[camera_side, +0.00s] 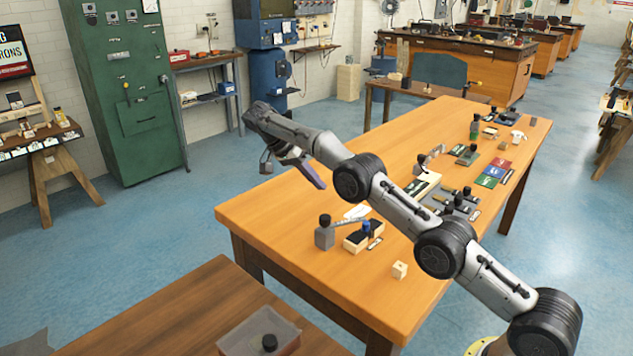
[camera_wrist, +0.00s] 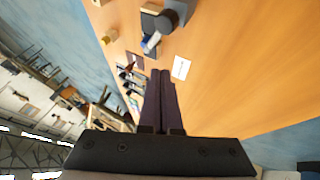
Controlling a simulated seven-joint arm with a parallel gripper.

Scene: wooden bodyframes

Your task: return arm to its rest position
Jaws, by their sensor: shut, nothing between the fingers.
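My gripper (camera_side: 316,180) hangs at the far left end of my outstretched arm, above the left edge of the orange wooden table (camera_side: 262,222) in the side view. In the wrist view the two dark fingers of my gripper (camera_wrist: 159,73) lie side by side with nothing between them. The fingers are shut and empty. They are apart from the objects on the table.
A grey block with a black knob (camera_side: 325,236), a wooden box with a dark top (camera_side: 357,243) and a small wooden cube (camera_side: 399,270) stand below my arm. A white card (camera_wrist: 181,67) lies flat.

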